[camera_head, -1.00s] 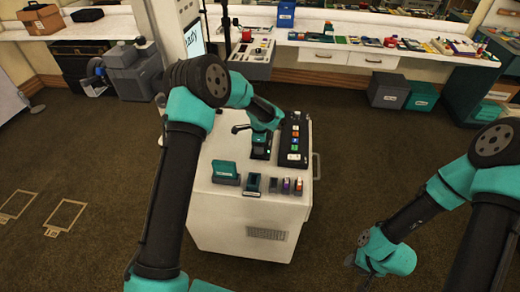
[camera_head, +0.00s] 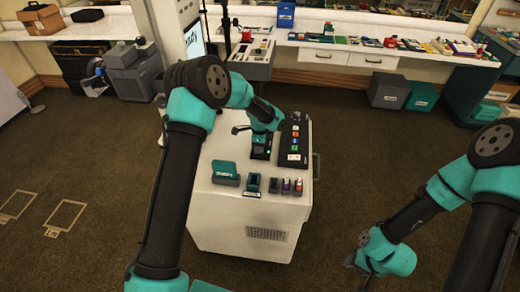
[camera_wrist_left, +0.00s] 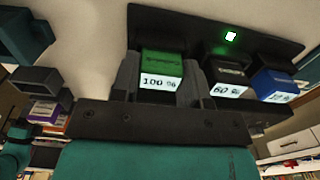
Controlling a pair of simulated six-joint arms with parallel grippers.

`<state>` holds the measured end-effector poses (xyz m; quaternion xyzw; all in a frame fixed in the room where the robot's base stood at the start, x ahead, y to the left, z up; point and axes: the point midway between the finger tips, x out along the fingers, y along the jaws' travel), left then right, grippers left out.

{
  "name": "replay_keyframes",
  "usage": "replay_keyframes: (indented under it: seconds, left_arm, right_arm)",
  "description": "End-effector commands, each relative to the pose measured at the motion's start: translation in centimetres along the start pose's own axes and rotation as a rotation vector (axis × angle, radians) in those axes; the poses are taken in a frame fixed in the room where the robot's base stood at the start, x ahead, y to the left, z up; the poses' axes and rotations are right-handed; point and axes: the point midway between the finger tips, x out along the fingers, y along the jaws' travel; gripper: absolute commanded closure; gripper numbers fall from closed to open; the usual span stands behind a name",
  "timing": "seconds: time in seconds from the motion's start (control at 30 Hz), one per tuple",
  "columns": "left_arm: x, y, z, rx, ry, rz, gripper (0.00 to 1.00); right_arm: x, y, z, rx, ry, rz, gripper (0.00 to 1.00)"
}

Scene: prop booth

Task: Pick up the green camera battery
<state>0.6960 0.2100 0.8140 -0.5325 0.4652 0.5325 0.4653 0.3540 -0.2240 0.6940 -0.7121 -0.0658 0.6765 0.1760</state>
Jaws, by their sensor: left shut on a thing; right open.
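The green camera battery (camera_wrist_left: 162,64) shows in the left wrist view, with a white label reading "100 %". My left gripper (camera_wrist_left: 160,85) is shut on it, one dark finger on each side. It is at a dark panel (camera_wrist_left: 178,27) with a lit green light; I cannot tell whether battery and panel touch. In the head view my left gripper (camera_head: 261,150) is over the white cart's top (camera_head: 232,150), and the battery cannot be made out there. My right gripper (camera_head: 357,262) is open and empty, low at the right, away from the cart.
A black battery (camera_wrist_left: 227,76) and a blue battery (camera_wrist_left: 273,82) sit close right of the green one. On the cart are a long black strip (camera_head: 293,142) with coloured squares, a teal box (camera_head: 225,171) and several small blocks (camera_head: 286,186). Floor right of the cart is clear.

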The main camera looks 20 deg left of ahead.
Motion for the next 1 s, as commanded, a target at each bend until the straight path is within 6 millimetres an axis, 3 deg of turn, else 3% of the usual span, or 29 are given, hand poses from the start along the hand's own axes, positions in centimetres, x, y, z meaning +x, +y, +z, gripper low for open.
replay_keyframes:
  seconds: [0.27,0.6,0.87,1.0]
  left_arm:
    - [-0.4,0.0,0.0,0.000,0.000,-0.001,0.87]
    - [-3.9,0.0,-0.1,0.000,0.001,-0.003,0.88]
    - [-4.0,3.8,-0.6,0.002,-0.001,0.001,0.88]
    - [-4.2,6.7,-1.1,0.004,-0.001,0.001,0.88]
  right_arm:
    - [0.0,0.0,0.0,0.000,0.000,0.000,0.54]
    - [0.0,0.0,0.0,0.000,0.000,0.000,0.54]
    - [0.0,0.0,0.0,0.000,0.000,0.000,0.54]
    - [0.0,0.0,0.0,0.000,0.000,0.000,0.54]
